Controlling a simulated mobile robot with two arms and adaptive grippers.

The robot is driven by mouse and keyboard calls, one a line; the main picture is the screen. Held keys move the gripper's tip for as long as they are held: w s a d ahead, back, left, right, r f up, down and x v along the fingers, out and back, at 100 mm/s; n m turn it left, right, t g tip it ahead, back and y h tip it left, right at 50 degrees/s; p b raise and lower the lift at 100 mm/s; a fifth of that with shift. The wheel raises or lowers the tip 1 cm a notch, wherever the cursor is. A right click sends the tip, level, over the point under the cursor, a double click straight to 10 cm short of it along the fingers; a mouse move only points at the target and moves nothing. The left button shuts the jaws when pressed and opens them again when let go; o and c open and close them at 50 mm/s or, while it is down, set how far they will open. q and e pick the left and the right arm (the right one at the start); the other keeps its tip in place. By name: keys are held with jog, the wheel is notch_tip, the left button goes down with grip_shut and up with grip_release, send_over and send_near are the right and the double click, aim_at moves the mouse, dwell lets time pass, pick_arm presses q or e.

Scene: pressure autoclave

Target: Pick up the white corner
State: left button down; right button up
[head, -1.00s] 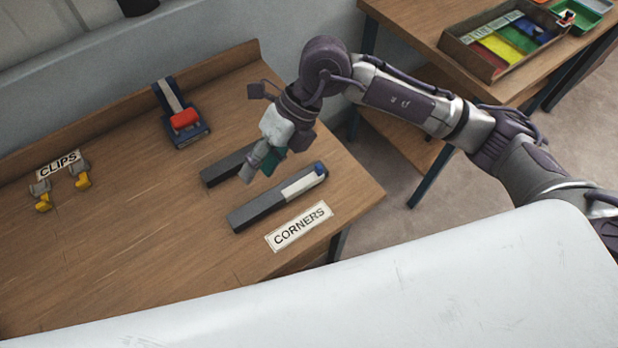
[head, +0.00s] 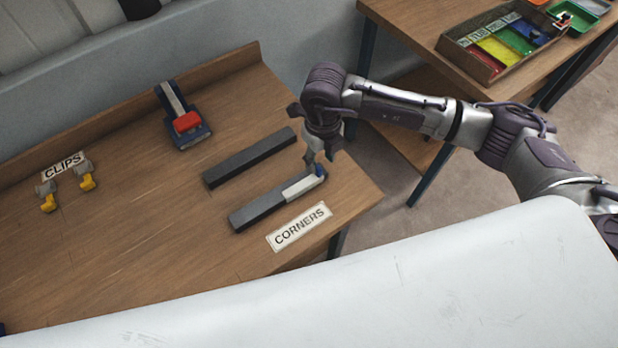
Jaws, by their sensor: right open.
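The white corner (head: 301,187) is a short pale strip with a blue end, lying at the right end of the front dark grey bar (head: 257,211) on the wooden table. My right gripper (head: 317,160) is open and points down at the corner's blue right end. Its fingertips appear just above or beside that end; I cannot tell whether they touch it. The fingers partly cover the back edge of the strip. My left gripper is not in view.
A second dark bar (head: 249,158) lies behind, empty. A "CORNERS" label (head: 299,227) lies in front. A blue device with a red block (head: 186,122) and yellow-grey clips (head: 86,176) stand to the left. A side table (head: 425,38) holds a tray with coloured compartments.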

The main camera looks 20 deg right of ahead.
aim_at(319, 169)
jog(key=shift+s+a+f+p, duration=0.15)
jog(key=shift+f+p, duration=0.5)
jog(key=shift+f, duration=1.6)
jog(key=shift+c, duration=0.2)
grip_shut()
